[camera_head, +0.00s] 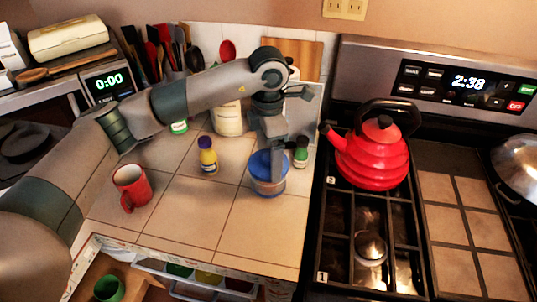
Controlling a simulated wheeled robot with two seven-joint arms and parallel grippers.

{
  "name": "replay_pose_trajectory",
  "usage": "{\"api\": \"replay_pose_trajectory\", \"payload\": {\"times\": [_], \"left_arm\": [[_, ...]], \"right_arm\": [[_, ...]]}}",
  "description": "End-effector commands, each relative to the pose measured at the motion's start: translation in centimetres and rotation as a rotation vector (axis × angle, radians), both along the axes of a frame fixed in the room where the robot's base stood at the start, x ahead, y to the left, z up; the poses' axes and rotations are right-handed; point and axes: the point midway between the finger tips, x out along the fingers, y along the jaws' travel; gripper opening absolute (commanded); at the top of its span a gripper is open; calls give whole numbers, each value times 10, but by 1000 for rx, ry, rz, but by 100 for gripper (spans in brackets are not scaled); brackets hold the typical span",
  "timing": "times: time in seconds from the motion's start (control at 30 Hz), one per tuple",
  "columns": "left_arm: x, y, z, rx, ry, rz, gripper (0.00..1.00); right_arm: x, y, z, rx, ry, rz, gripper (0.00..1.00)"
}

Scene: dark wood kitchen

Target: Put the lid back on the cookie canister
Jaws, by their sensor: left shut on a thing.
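The cookie canister (268,188) stands on the tiled counter near the stove side, a short tub with a pale, see-through-looking wall. A round blue lid (260,164) is at its top, over the opening. I cannot tell whether the lid is fully seated or slightly above the rim. My left gripper (277,165) comes down from above and is shut on the blue lid; its fingers hide part of the lid. My right gripper is not in view.
A small dark bottle with a green cap (301,152) stands just right of the canister. A yellow bottle with a purple cap (208,156) and a red mug (131,187) are to the left. A red kettle (373,156) sits on the stove. Counter in front is clear.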

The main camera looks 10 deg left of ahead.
Motion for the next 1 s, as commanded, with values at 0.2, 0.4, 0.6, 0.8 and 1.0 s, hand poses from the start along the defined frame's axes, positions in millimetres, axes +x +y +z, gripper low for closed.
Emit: {"api": "replay_pose_trajectory", "payload": {"times": [0.2,0.4,0.6,0.8,1.0], "left_arm": [[0,0,-1,0,0,0,62],[0,0,0,0,0,0,62],[0,0,0,0,0,0,62],[0,0,0,0,0,0,62],[0,0,0,0,0,0,62]], "right_arm": [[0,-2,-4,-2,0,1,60],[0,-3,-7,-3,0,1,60],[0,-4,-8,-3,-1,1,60],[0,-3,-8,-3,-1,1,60],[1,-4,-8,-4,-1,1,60]]}}
